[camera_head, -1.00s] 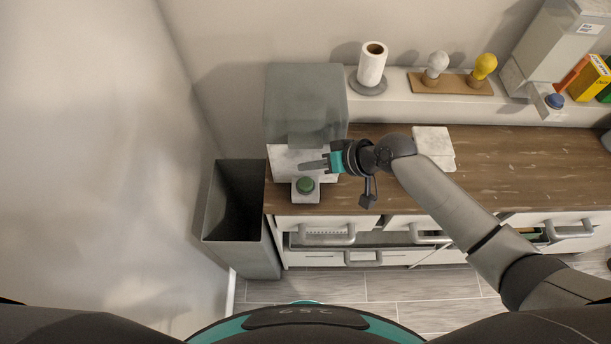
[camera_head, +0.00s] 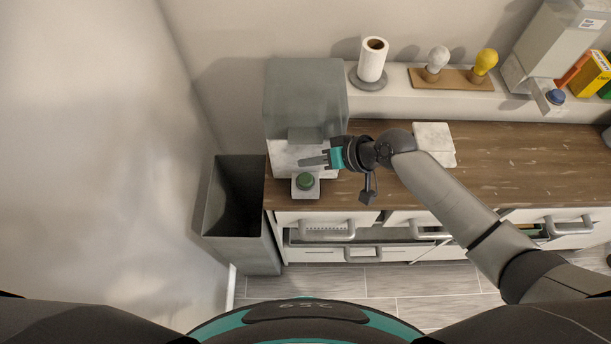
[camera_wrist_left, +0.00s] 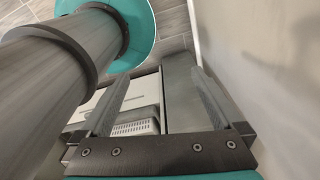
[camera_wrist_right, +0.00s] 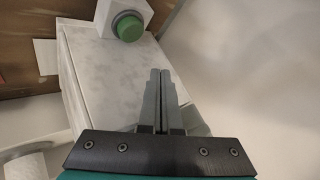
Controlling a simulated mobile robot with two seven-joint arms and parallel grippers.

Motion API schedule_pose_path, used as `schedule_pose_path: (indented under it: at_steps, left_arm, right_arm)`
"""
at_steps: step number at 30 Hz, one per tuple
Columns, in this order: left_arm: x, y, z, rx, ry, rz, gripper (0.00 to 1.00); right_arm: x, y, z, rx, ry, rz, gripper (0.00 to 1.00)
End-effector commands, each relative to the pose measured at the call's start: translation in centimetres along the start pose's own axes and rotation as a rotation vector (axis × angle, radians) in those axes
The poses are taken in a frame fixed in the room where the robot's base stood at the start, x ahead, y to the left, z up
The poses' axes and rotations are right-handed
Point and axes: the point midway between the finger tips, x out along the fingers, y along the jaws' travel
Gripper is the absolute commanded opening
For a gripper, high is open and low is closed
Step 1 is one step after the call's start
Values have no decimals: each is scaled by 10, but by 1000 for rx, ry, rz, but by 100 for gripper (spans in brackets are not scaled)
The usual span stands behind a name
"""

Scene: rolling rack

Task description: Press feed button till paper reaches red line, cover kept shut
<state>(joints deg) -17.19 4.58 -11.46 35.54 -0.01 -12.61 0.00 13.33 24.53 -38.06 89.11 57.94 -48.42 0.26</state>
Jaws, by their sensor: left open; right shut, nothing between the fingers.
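A grey dispenser (camera_head: 303,95) stands on the left end of the wooden counter, with a white marbled base in front. A green feed button (camera_head: 305,181) sits on a small white block at the base's front edge. My right gripper (camera_head: 303,162) is shut and empty just behind the button and over the base, apart from the button. In the right wrist view the green button (camera_wrist_right: 128,27) is beyond the fingertips. I cannot make out paper or a red line. My left gripper (camera_wrist_left: 160,90) is open and empty, low before the drawers, seen only in its wrist view.
An open grey bin (camera_head: 238,205) stands left of the counter. A paper roll (camera_head: 372,62) on a holder and a board with two bulbs (camera_head: 451,78) are on the back ledge. A white marbled slab (camera_head: 433,143) lies on the counter. Drawer handles (camera_head: 327,231) stick out in front.

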Motion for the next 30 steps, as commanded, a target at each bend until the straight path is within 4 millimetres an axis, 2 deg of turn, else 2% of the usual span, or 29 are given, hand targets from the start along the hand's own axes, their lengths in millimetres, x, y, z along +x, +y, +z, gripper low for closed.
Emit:
schedule_pose_path:
  at_steps: [12,30]
  left_arm:
    - [0,0,0,0,0,0,99]
    - [0,0,0,0,0,0,31]
  right_arm:
    - [0,0,0,0,0,0,0]
    - [0,0,0,0,0,0,0]
